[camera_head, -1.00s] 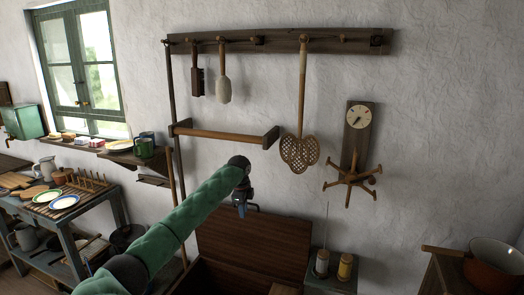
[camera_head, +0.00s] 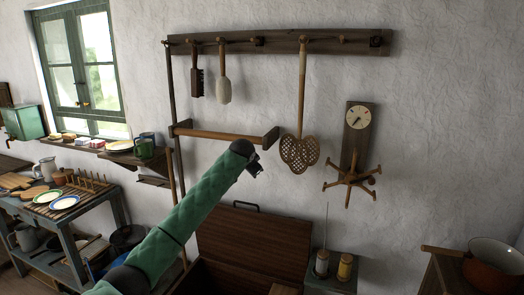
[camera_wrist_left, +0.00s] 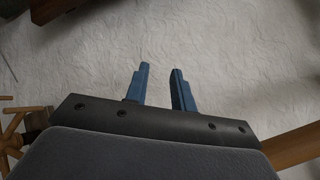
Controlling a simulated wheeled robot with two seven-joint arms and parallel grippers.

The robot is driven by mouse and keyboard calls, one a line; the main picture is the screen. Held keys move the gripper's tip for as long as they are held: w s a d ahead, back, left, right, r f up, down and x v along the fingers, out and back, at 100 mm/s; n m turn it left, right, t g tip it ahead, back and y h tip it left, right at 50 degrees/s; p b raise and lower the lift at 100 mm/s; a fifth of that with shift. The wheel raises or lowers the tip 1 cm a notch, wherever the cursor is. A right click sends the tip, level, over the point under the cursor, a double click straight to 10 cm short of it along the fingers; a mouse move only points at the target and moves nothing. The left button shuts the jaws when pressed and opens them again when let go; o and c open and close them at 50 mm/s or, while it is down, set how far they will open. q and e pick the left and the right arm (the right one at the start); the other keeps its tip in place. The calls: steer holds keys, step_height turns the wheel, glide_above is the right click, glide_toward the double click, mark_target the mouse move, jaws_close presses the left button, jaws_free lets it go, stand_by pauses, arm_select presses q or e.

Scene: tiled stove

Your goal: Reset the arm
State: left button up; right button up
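My left arm, in a green sleeve, reaches up from the bottom left of the head view. Its dark wrist and left gripper (camera_head: 254,168) are in front of the wall, below the right end of the wooden rail (camera_head: 222,134). The fingers are mostly hidden there. In the left wrist view the two blue fingers of the left gripper (camera_wrist_left: 160,85) stand apart, with only white wall behind them. The left gripper is open and empty. My right gripper is in neither view.
An open wooden chest (camera_head: 252,240) stands below the arm. A carpet beater (camera_head: 300,152) and a dial with wooden prongs (camera_head: 350,150) hang right of the gripper. A dish table (camera_head: 60,215) is at left. A copper pot (camera_head: 494,265) is at lower right.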

arm_select(q)
steer(key=s+a+f+n, duration=0.2)
steer(key=s+a+f, duration=0.2)
steer(key=s+f, duration=0.85)
steer(key=s+a+f+n+g, duration=0.1)
steer(key=s+a+f+n, duration=0.15)
steer(key=s+f, duration=1.05)
steer(key=s+a+f+n, duration=0.2)
steer(key=s+a+f, duration=0.25)
steer(key=f, duration=1.55)
steer(key=s+a+f+g, duration=0.1)
steer(key=s+f+g, duration=0.1)
steer(key=s+f, duration=0.7)
steer(key=s+a+f+n+g, duration=0.1)
steer(key=s+f, duration=0.8)
steer(key=s, duration=1.4)
steer(key=s+f+g+y, duration=0.1)
steer(key=s+f+g, duration=0.3)
steer(key=s+f, duration=0.5)
steer(key=s, duration=0.7)
steer(key=shift+a+f, duration=0.4)
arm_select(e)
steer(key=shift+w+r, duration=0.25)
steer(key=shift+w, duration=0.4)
arm_select(q)
steer(key=shift+n, duration=0.25)
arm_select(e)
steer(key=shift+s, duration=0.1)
